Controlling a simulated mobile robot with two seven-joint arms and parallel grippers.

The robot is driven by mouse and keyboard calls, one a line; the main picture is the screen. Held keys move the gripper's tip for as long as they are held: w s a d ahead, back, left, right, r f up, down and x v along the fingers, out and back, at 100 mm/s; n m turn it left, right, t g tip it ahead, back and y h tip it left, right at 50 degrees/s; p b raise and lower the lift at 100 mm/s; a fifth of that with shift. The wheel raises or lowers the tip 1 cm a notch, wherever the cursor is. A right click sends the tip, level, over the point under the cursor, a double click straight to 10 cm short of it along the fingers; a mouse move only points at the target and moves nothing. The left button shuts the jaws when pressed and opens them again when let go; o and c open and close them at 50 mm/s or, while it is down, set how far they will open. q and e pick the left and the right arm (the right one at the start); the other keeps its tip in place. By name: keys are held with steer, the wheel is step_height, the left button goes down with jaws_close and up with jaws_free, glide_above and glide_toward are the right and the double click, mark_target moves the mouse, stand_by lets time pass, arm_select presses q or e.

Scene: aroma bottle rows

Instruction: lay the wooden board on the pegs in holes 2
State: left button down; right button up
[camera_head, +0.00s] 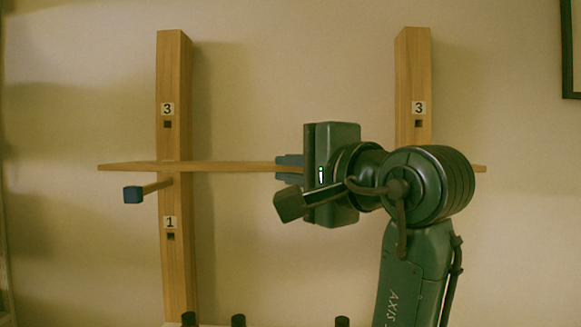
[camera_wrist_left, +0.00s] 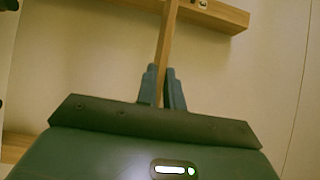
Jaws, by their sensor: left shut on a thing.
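The wooden board (camera_head: 235,168) lies across the two posts, roughly level, in the head view. My left gripper (camera_head: 289,168) is shut on its middle; the wrist view shows the fingers (camera_wrist_left: 164,85) closed around the board (camera_wrist_left: 166,45). A peg with a blue end (camera_head: 133,195) sticks out of the left post (camera_head: 174,80), between the labels 3 and 1, just under the board. I cannot tell if board and peg touch. No label 2 is visible. The right post (camera_head: 413,75) shows label 3; below that, my arm hides it and any peg there. My right gripper is not in view.
Several dark bottle tops (camera_head: 238,320) show at the bottom edge of the head view, below the board. A dark picture frame (camera_head: 572,50) hangs at the upper right. The wall around the posts is bare.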

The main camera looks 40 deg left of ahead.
arm_select(q)
steer(key=shift+w+a+p, duration=0.45)
steer(key=shift+w+a, duration=0.9)
steer(key=shift+w, duration=0.25)
steer(key=shift+w+a, duration=0.85)
steer(key=shift+w, duration=0.2)
steer(key=shift+w+a, duration=0.15)
steer(key=shift+f, duration=0.65)
steer(key=shift+f+b, duration=0.25)
steer(key=shift+b, duration=0.1)
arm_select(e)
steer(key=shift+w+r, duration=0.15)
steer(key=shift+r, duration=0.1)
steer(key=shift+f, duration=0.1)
arm_select(q)
steer(key=shift+f+b, duration=0.4)
steer(key=shift+f, duration=0.2)
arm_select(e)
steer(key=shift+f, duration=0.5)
arm_select(q)
steer(key=c, duration=1.5)
jaws_free()
